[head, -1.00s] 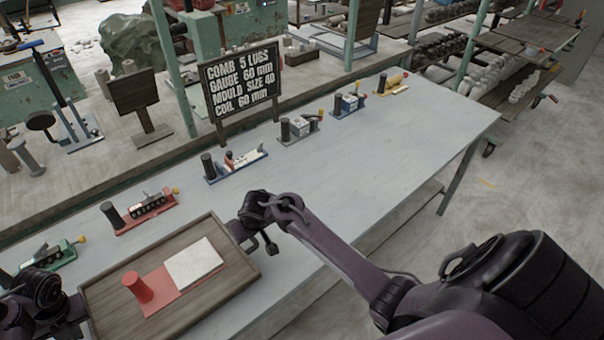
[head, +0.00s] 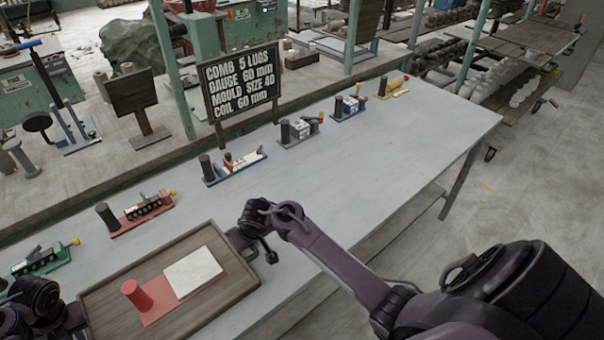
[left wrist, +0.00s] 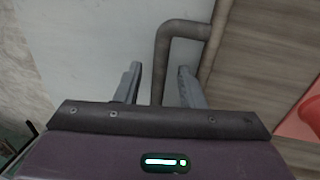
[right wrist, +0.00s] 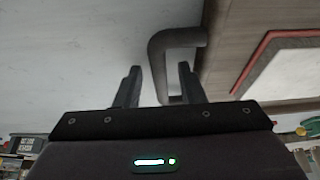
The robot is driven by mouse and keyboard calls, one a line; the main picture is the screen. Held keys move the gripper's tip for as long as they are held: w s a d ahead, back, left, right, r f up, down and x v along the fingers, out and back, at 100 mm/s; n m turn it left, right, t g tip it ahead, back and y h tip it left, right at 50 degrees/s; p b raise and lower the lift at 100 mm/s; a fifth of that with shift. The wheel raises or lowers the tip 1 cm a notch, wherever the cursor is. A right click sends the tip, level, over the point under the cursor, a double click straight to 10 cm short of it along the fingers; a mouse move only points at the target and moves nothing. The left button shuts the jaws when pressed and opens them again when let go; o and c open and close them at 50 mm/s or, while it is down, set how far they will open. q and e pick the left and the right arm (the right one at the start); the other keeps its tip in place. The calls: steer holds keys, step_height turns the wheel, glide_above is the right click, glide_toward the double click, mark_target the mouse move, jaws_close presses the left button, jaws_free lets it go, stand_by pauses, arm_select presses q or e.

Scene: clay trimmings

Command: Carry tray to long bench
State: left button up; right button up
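The brown wooden tray (head: 215,300) lies at the near left, over the near part of the long grey bench (head: 340,165). I cannot tell whether it rests on the bench. It carries a red plate with a red cylinder (head: 137,294) and a pale square slab (head: 194,272). A dark handle (left wrist: 161,62) at its left end stands between the spread fingers of my left gripper (left wrist: 160,85), with gaps beside it. The right-end handle (right wrist: 157,62) stands likewise between the spread fingers of my right gripper (right wrist: 158,85).
Several coloured gauge fixtures stand along the bench's far side, including a red one (head: 142,213) and a blue one (head: 234,167). A black lettered sign (head: 240,85) stands behind them. The bench's middle and right are bare. Open floor (head: 530,190) lies to the right.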

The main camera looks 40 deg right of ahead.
steer(key=shift+r, duration=0.15)
arm_select(q)
steer(key=v, duration=1.1)
steer(key=shift+r, duration=0.3)
arm_select(e)
steer(key=v, duration=1.1)
steer(key=shift+s+r, duration=0.2)
steer(key=shift+r, duration=0.15)
arm_select(q)
steer(key=shift+s, duration=0.1)
